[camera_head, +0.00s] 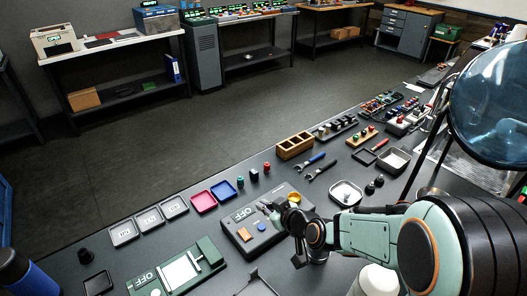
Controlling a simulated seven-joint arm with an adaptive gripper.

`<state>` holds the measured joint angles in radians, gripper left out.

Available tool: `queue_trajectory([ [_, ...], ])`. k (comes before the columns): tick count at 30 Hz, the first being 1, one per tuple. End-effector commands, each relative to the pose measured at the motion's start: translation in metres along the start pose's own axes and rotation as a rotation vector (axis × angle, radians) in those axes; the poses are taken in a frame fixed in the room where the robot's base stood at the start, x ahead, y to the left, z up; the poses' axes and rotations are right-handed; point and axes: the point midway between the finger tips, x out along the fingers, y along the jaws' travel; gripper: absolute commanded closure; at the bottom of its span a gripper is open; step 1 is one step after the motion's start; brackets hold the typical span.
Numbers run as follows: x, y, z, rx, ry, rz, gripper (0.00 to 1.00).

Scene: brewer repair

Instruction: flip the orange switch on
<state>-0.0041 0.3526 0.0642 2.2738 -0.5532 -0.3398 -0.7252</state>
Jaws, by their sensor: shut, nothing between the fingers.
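A dark grey control box (232,243) lies on the bench at the middle of the head view. A small orange part (244,234), which looks like the orange switch, sits on its left half. Its exact position is too small to tell. An "OFF" label (243,214) shows on the box, behind the orange part. A blue knob (262,227) is to the right of the orange part, and a yellow round part (294,198) is at the box's far right. My gripper (267,207) is shut and empty over the box, right of the label. The arm hides the box's right side.
A green device (205,246) marked "OFF" lies to the front left. Grey trays (149,219), a pink tray (204,201) and a blue tray (223,190) line the far edge. A lamp or magnifier (492,110) stands at right. Tools and a wooden box (295,146) lie farther back.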

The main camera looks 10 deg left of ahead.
Motion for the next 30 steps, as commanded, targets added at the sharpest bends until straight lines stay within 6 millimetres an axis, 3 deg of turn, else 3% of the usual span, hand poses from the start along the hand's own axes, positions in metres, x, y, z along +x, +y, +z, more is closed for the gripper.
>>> queue_trajectory([
  [3,0.019,-0.010,0.033,0.052,-0.064,-0.049,1.00],
  [7,0.026,-0.017,0.052,0.080,-0.101,-0.073,1.00],
  [21,0.031,-0.019,0.056,0.085,-0.110,-0.078,1.00],
  [26,0.053,-0.022,0.058,0.084,-0.110,-0.080,1.00],
  [30,0.082,-0.024,0.062,0.084,-0.109,-0.080,1.00],
])
